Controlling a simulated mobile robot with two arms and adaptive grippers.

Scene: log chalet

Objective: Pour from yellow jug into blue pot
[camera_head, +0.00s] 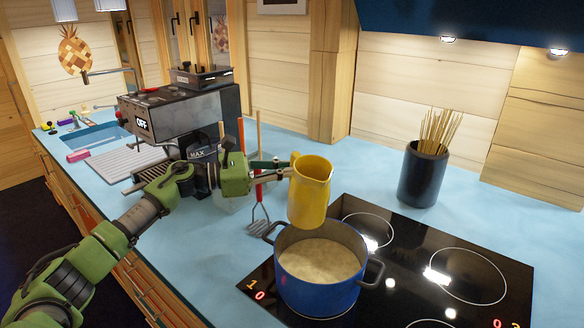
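My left gripper (275,169) comes in from the left and appears shut on the handle side of the yellow jug (311,192). The exact grip on the handle is partly hidden. The jug is about upright, raised at the back rim of the blue pot (318,297). I cannot tell if it touches the pot. No stream shows from the jug, and its inside is hidden. The pot stands on the left part of the black hob, with two dark handles and a pale beige content inside. My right gripper is not in view.
The black hob (410,300) has free rings right of the pot. A dark holder (423,175) with thin sticks stands behind it. A red-handled masher (258,208) is left of the jug. A coffee machine (172,115) and blue sink (95,136) are farther left.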

